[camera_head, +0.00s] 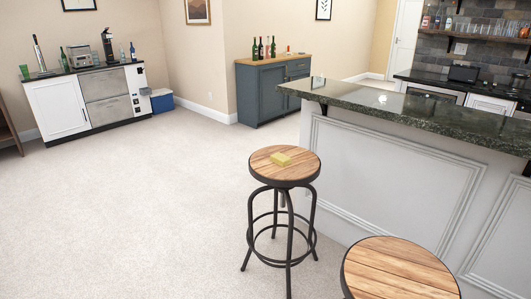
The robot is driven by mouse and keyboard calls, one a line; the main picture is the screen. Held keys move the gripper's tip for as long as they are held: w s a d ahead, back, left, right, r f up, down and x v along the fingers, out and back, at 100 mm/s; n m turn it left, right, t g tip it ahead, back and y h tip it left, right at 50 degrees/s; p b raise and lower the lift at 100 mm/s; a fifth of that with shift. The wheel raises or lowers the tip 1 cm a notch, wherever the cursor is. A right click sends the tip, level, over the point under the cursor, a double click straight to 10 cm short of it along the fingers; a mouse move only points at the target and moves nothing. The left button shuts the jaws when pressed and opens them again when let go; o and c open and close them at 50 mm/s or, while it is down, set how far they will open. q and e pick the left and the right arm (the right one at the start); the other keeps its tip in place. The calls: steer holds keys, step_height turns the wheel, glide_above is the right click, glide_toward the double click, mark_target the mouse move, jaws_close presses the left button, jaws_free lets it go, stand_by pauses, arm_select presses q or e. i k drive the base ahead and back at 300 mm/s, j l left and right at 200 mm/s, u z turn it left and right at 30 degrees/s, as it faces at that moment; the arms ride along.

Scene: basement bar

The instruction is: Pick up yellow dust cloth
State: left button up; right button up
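A second wooden stool (398,272) stands nearer, at the bottom right. A bar with a dark stone counter (410,103) runs along the right, just behind the stools. A blue cabinet (268,92) and a white kitchenette unit (58,106) stand at the back. The carpet (130,220) on the left is clear.

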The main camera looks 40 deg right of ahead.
mark_target(281, 159)
steer(key=i+z, duration=0.4)
steer(key=i, duration=0.15)
steer(key=i+j+z, duration=0.25)
steer(key=i+z, duration=0.15)
steer(key=i, duration=0.1)
